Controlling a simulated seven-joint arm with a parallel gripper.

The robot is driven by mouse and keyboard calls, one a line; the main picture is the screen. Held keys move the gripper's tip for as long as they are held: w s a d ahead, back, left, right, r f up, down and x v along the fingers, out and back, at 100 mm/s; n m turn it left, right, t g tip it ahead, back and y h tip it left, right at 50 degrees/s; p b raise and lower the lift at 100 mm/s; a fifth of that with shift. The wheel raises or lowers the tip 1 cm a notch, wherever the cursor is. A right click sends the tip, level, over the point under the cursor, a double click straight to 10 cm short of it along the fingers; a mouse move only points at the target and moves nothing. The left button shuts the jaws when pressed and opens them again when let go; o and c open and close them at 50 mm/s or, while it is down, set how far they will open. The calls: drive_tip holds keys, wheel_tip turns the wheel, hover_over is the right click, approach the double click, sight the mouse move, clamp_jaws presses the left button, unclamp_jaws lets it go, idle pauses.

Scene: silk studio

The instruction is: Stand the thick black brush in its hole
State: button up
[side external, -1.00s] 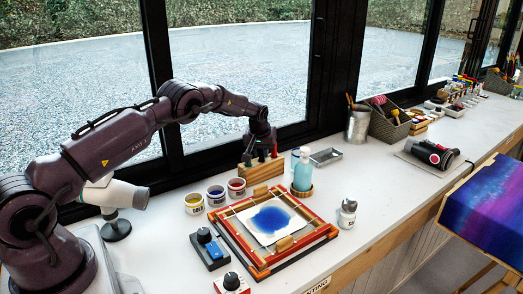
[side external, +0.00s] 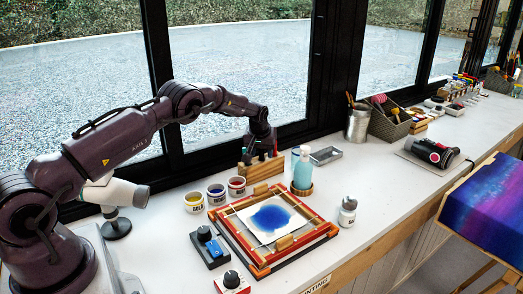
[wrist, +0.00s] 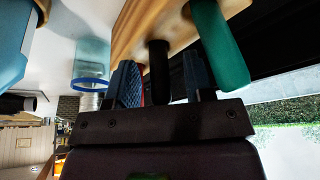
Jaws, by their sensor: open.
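The black brush (wrist: 158,72) shows in the wrist view as a thick dark handle with its far end at the wooden block (wrist: 140,22). It appears to stand in the block, but its hole and lower part are hidden. My gripper (wrist: 163,82) is open, with one blue-grey finger on each side of the black handle. I cannot tell whether either finger touches it. In the side view my gripper (side external: 262,153) is low over the wooden block (side external: 263,172), and the black brush is hard to make out there.
A green handle (wrist: 218,45) stands in the block close beside one finger, and a bit of red shows behind the other. The window is close behind.

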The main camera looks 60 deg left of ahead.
drive_tip(key=v, duration=1.3)
drive_tip(key=s+d+r+m+h, duration=0.1)
drive_tip(key=s+d+r+m, duration=0.2)
drive_tip(key=s, duration=0.8)
drive_tip(key=s+d+r+m+t+h, duration=0.1)
drive_tip(key=s+d+r+m, duration=0.2)
drive_tip(key=s+d+r, duration=0.4)
drive_tip(key=s+d+r+m+t+h, duration=0.1)
drive_tip(key=s+d+r+m, duration=0.2)
drive_tip(key=s+d, duration=1)
drive_tip(key=shift+s+d+r, duration=0.2)
drive_tip(key=shift+s+r, duration=1.1)
drive_tip(key=shift+s, duration=0.35)
